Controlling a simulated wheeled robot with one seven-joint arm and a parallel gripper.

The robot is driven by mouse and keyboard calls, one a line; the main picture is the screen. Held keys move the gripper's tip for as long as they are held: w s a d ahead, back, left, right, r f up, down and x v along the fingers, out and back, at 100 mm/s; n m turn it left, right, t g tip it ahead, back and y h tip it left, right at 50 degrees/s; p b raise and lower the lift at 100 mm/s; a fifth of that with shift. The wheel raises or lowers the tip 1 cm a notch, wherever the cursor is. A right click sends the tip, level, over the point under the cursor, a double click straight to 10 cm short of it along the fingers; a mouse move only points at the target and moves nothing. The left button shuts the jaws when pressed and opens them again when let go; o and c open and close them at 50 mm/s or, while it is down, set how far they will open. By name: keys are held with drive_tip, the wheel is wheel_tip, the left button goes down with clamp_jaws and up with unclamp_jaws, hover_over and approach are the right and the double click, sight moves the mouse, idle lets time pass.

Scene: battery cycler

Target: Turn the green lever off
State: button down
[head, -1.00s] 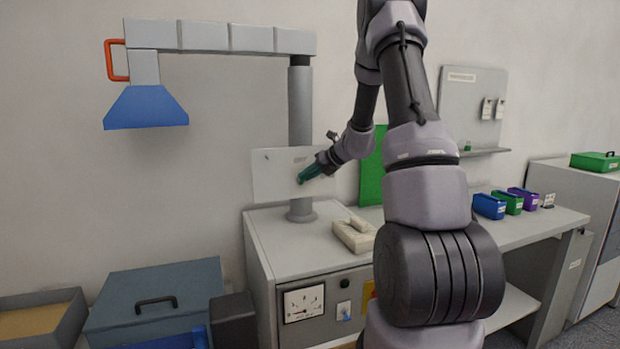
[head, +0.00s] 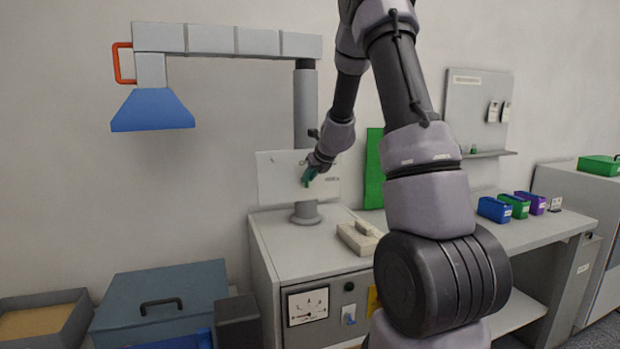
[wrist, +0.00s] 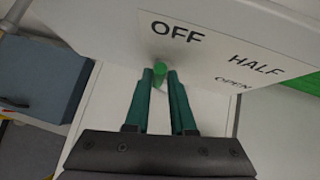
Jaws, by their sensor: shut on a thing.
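The green lever (wrist: 159,71) shows in the wrist view as a small round green end between my fingertips, beside a white label plate (wrist: 205,55). The plate reads OFF, HALF and OPEN. The lever's end is just below OFF, the nearest of the three words. My gripper (wrist: 160,78) has teal fingers closed on the lever from both sides. The lever is mostly hidden by the fingers there.
A grey post (head: 305,100) carries an overhead duct with a blue hood (head: 152,110). Blue, green and purple bins (head: 517,206) stand on the bench at right.

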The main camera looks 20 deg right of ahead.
drive_tip(key=shift+a+f, duration=0.15)
drive_tip(key=shift+a, duration=0.25)
drive_tip(key=c, duration=0.8)
unclamp_jaws()
drive_tip(key=shift+c, duration=0.2)
drive_tip(key=shift+d, duration=0.15)
drive_tip(key=v, duration=1)
drive_tip(key=shift+s+r, duration=0.25)
drive_tip(key=shift+r, duration=0.05)
